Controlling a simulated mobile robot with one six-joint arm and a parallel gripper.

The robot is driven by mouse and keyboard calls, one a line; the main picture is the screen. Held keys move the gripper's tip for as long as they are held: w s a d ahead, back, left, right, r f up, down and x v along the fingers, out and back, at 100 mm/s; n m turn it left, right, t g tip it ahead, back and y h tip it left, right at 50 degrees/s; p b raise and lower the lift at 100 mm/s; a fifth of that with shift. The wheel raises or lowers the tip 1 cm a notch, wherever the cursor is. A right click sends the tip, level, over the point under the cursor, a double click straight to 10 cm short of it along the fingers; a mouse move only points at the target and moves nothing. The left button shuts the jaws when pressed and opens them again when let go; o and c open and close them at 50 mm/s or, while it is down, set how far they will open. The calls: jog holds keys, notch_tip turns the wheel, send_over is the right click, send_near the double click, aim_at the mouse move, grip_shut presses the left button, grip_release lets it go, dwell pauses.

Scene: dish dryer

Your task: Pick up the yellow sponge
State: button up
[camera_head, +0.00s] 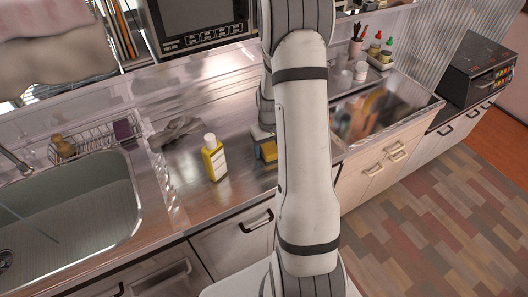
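A yellow block that looks like the yellow sponge (269,154) is on the steel counter, just left of my large white arm link, which hides its right side. The end of my arm, with a small green patch, comes down at the block's top edge, and my gripper (264,138) is there. Its fingers are too small and too covered to make out. I cannot tell whether they touch the block or are open or shut.
A yellow bottle (214,160) with a white cap stands upright left of the block. A crumpled grey cloth (178,131) lies behind it. The sink (70,205) and a wire rack (90,140) are at left.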

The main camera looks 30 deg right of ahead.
jog(key=c, duration=0.8)
notch_tip(320, 180, up, 10)
jog(key=shift+b, duration=0.35)
